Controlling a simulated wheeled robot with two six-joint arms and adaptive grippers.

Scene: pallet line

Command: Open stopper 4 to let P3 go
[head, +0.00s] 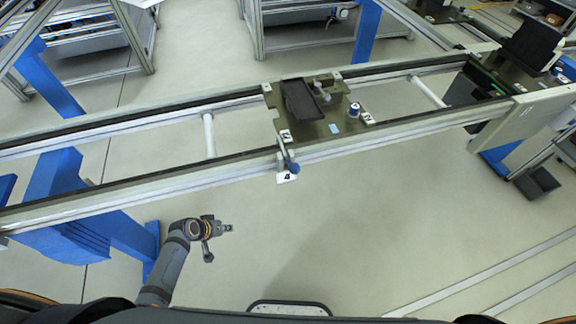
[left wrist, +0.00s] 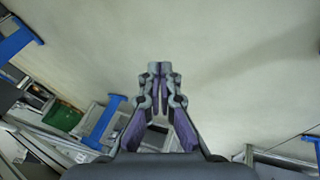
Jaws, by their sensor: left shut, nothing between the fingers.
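Stopper 4 is a small blue-tipped lever (head: 292,166) on the near rail of the conveyor, above a white label (head: 286,178) marked 4. A dark olive pallet (head: 318,131) sits on the conveyor right beside the stopper; it bears a black tray (head: 301,100) and small metal and blue-white parts. I cannot read whether it is P3. My left gripper (head: 228,228) is in front of the conveyor, lower left of the stopper and apart from it. In the left wrist view my left gripper (left wrist: 159,70) is shut and empty over the floor. My right gripper is not in view.
The conveyor's near rail (head: 130,191) crosses the picture. A second pallet with a black bin (head: 531,45) stands at the right, by a light panel (head: 530,112). A blue support (head: 60,185) stands at the left. The floor between me and the rail is clear.

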